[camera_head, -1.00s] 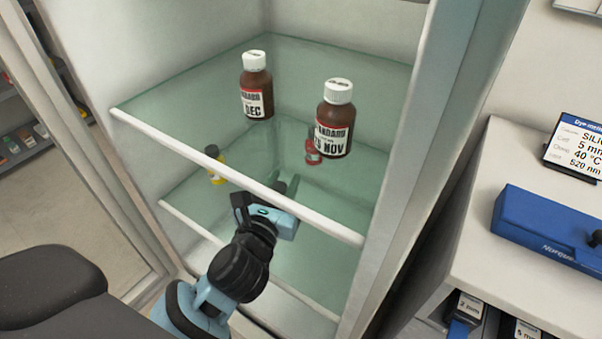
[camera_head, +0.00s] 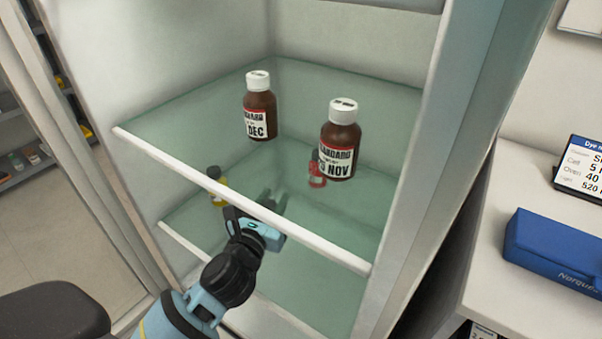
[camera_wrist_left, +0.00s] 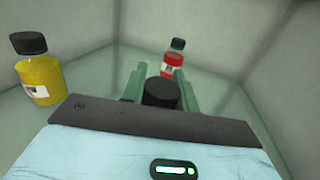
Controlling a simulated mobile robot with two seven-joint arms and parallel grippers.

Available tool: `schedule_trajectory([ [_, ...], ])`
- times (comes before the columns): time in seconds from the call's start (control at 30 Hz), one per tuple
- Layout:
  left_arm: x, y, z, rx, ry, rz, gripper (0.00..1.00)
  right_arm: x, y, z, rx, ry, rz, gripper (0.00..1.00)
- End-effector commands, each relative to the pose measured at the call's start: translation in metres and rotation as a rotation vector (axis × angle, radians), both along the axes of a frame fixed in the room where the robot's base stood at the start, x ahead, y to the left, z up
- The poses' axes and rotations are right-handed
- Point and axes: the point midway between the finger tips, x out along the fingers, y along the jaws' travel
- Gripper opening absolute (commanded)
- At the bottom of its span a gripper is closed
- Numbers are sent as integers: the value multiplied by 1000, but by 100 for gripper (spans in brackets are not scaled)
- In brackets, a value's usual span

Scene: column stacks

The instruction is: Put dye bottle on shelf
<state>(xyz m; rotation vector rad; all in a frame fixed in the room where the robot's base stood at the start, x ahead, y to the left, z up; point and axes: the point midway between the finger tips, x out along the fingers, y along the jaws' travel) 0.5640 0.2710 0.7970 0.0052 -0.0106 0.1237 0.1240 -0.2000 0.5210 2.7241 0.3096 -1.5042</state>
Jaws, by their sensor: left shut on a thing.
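My left gripper (camera_head: 271,201) is inside the cabinet, below the upper glass shelf and above the lower one. In the left wrist view its green fingers (camera_wrist_left: 161,84) are shut on a bottle with a black cap (camera_wrist_left: 161,93). The held bottle's body and dye colour are hidden below the cap. A yellow dye bottle (camera_head: 218,187) stands on the lower glass shelf (camera_head: 317,230) to the left; it also shows in the left wrist view (camera_wrist_left: 40,78). A red dye bottle (camera_head: 317,171) stands farther back to the right, also in the left wrist view (camera_wrist_left: 174,64). My right gripper is out of view.
Two brown bottles with white caps, one marked DEC (camera_head: 260,112) and one marked NOV (camera_head: 340,143), stand on the upper glass shelf (camera_head: 190,113). Its white front edge (camera_head: 240,199) passes above my left arm. A blue case (camera_head: 562,246) lies on the counter at right.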

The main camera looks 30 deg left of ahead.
Motion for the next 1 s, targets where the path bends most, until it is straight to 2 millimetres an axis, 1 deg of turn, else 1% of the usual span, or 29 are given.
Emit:
schedule_trajectory([
  [0.17,0,0,2,0,-3,0,0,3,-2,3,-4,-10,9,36],
  [0.4,0,0,-4,-1,-2,0,0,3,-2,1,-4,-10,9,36],
  [0.43,0,0,-5,-1,-1,1,31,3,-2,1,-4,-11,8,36],
  [0.6,0,0,-4,-1,-1,0,51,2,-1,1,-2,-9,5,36],
  [0.87,0,0,-4,0,-2,0,51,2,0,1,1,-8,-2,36],
  [1.0,-1,0,3,1,-3,-1,51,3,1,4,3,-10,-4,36],
])
